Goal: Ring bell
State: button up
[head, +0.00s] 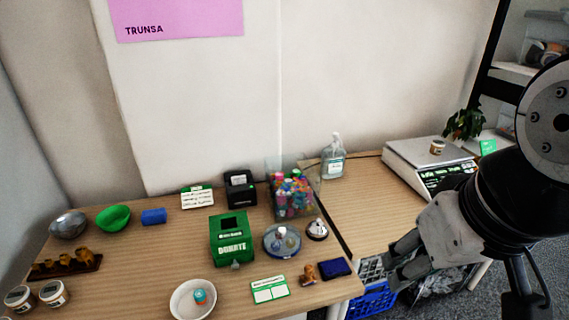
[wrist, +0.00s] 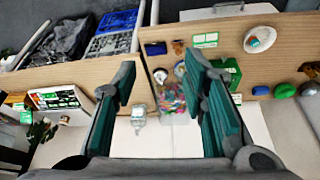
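The bell (head: 316,229), a small silver dome on a dark round base, stands upright on the wooden table near its right edge. In the wrist view, which looks at the table from the other way up, the bell (wrist: 161,75) shows small between my fingers, well beyond them. My gripper (head: 392,262) is at the right in the head view, to the right of the bell and apart from it. In the wrist view my gripper (wrist: 161,68) has its two teal-padded fingers wide apart with nothing held.
A scale (head: 428,160) stands on the right table. A blue crate (head: 371,300) is below.

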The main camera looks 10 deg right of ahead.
grip_shut()
dwell(1.1)
